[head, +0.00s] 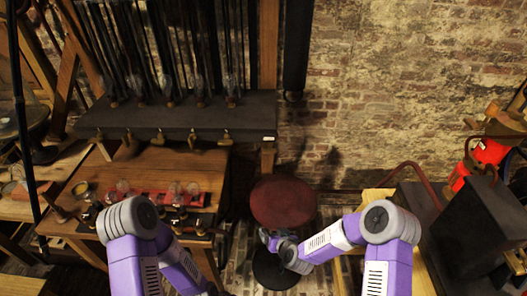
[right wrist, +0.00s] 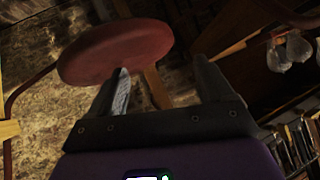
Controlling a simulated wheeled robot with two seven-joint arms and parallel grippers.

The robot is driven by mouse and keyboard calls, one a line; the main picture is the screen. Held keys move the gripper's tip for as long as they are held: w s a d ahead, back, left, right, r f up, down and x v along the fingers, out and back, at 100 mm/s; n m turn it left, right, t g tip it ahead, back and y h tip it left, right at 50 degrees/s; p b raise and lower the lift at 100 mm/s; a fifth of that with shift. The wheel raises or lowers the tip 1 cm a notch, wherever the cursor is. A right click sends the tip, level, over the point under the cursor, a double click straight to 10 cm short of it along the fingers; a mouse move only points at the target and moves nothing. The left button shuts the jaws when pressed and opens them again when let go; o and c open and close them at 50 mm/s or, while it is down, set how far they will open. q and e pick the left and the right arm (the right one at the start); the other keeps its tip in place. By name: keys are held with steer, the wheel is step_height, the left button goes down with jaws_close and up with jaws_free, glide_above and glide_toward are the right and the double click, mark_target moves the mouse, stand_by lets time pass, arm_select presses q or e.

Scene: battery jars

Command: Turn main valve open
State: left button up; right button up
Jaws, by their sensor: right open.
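I cannot make out for certain which part is the main valve. Several small brass taps (head: 193,134) stick out under the dark shelf on the left. A red machine (head: 488,152) with brass parts stands at the right edge. My right gripper (head: 270,238) is low, at the near side of a red round stool. In the right wrist view its two fingers (right wrist: 160,75) are apart with nothing held between them. My left arm comes in at the lower left, and its gripper is not visible.
The red stool seat (head: 282,203) lies just beyond my right gripper. A wooden workbench (head: 170,165) with small jars (head: 175,189) is at left, under the dark shelf (head: 180,115). A dark box (head: 478,230) stands at right. The brick wall (head: 400,90) closes the back.

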steer(key=w+a+r+t+h, duration=0.25)
steer(key=w+r+t, duration=0.35)
steer(key=w+r, duration=0.5)
steer(key=t+h, duration=0.2)
glide_toward(270, 153)
steer(key=w, duration=0.3)
steer(key=shift+m, duration=0.4)
steer(key=shift+w+f, duration=0.15)
steer(key=shift+w, duration=1.45)
steer(key=shift+w+f, duration=0.1)
steer(key=shift+w, duration=1.55)
steer(key=shift+c, duration=0.3)
steer(key=c, duration=1)
